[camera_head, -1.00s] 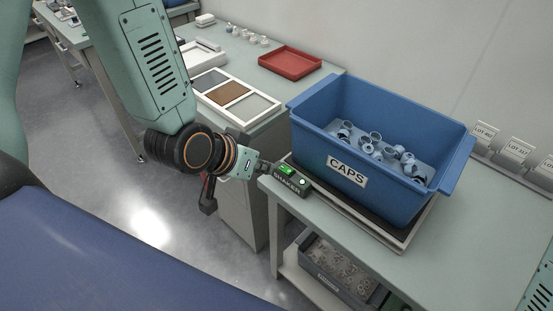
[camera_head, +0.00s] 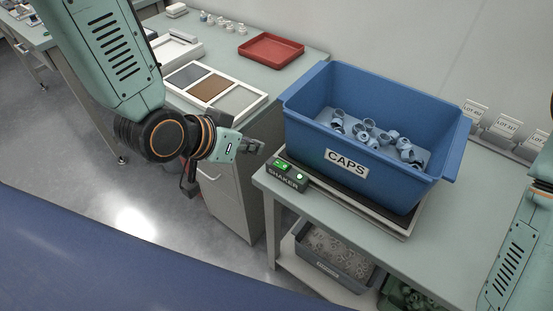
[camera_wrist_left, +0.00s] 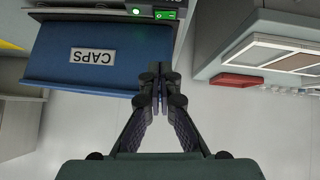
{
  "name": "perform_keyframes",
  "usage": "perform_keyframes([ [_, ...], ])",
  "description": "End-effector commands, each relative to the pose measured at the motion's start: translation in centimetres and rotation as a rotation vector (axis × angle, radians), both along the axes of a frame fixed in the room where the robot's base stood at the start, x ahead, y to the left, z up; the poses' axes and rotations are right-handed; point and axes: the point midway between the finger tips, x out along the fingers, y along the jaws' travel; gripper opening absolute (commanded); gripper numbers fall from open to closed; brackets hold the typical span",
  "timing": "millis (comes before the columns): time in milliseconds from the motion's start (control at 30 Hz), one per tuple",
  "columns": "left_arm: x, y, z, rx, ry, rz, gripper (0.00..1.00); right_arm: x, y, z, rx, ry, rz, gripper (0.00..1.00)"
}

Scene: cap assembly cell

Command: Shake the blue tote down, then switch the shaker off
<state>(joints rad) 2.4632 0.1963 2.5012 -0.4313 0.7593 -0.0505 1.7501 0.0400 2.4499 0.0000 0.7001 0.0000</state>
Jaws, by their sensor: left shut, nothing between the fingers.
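The blue tote (camera_head: 309,141), labelled CAPS, sits on the shaker platform (camera_head: 398,230) and holds several grey-blue caps (camera_head: 368,134) on its floor. It also shows in the left wrist view (camera_wrist_left: 60,68). The shaker's control box (camera_head: 285,183) sits at the platform's near left corner, with a lit green switch (camera_head: 282,164) and a lit round lamp beside it. In the left wrist view the green switch (camera_wrist_left: 165,15) shows at the top. My left gripper (camera_head: 260,146) is shut and empty, left of the tote and a little apart from the switch. My right gripper is out of view; part of my right arm shows at the right edge.
A red tray (camera_head: 271,64) and a white-framed panel set (camera_head: 212,91) lie on the back bench. Grey lot holders (camera_head: 504,128) stand along the wall at right. A grey bin (camera_head: 334,262) of small parts is on the shelf below. The bench front right of the control box is clear.

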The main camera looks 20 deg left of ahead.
Motion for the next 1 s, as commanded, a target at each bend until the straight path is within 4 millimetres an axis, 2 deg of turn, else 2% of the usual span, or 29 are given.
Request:
perform_keyframes([
  [233, 0.2, -0.1, -0.3, 0.003, 0.0, -0.002, 0.0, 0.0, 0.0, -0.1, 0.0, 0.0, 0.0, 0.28],
  [367, 0.9, -0.3, -1.1, 0.006, 0.001, -0.002, 0.0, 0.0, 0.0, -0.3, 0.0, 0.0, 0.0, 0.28],
  [900, 6.6, -3.1, -7.4, 0.002, 0.0, -0.004, 0.0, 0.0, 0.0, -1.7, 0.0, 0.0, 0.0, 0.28],
  [1000, 6.3, -3.2, -9.1, 0.0, 0.004, 0.001, 0.0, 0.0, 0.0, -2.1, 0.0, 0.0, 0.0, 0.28],
])
